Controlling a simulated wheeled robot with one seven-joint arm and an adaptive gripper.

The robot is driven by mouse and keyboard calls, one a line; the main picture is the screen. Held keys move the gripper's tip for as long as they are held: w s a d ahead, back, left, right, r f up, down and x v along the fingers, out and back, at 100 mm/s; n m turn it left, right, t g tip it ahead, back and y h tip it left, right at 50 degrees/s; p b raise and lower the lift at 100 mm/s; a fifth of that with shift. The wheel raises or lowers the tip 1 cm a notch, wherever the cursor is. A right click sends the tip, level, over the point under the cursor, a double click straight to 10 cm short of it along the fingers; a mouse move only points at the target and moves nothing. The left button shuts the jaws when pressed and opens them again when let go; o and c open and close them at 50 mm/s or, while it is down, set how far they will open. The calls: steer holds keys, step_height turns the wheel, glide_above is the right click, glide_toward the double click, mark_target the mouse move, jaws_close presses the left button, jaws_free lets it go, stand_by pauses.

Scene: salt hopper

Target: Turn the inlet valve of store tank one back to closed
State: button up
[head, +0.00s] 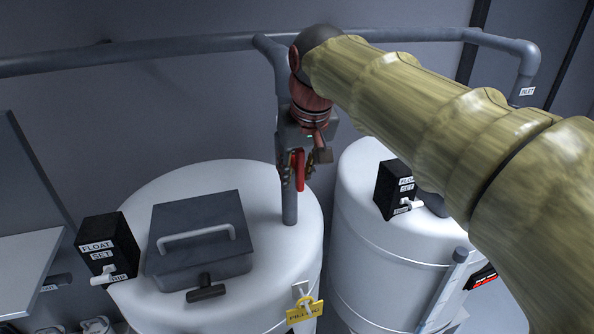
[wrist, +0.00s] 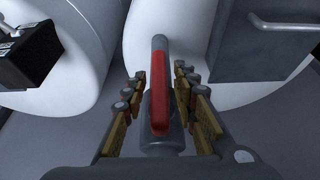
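The inlet valve's red lever (head: 300,170) is on the grey vertical pipe (head: 289,205) that drops into the top of the left white tank (head: 262,215). The lever lies along the pipe. My gripper (head: 297,178) is at the lever, pointing down. In the wrist view the red lever (wrist: 159,100) runs between the two fingers of my gripper (wrist: 163,98), with a gap visible on each side. The fingers are open around it, not closed on it. The valve body is mostly hidden behind my gripper in the head view. No tank number is readable.
A grey hatch (head: 200,240) with a white handle and a black FLOAT SET box (head: 107,247) sit on the left tank. A yellow tag (head: 304,311) hangs at its front. The right tank (head: 365,240) stands close by. An overhead pipe (head: 150,47) runs along the wall.

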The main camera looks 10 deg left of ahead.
steer(key=shift+c, duration=1.2)
steer(key=c, duration=0.4)
jaws_close()
steer(key=shift+y, duration=0.4)
steer(key=shift+s+a+r+m+g+y+b, duration=0.2)
steer(key=shift+m+g+y+b, duration=0.75)
steer(key=shift+y+b, duration=1.15)
steer(key=shift+s+a+r+m+g+y+b, duration=0.1)
steer(key=shift+a+r+m+g+y+b, duration=0.3)
steer(key=shift+g+y+b, duration=1.6)
steer(key=shift+s+r+m+g+y+b, duration=0.1)
steer(key=shift+m+g+y+b, duration=0.25)
steer(key=shift+m+y+b, duration=1.7)
steer(key=shift+n+y+p, duration=0.6)
steer(key=shift+n+y, duration=0.35)
steer(key=shift+n, duration=0.25)
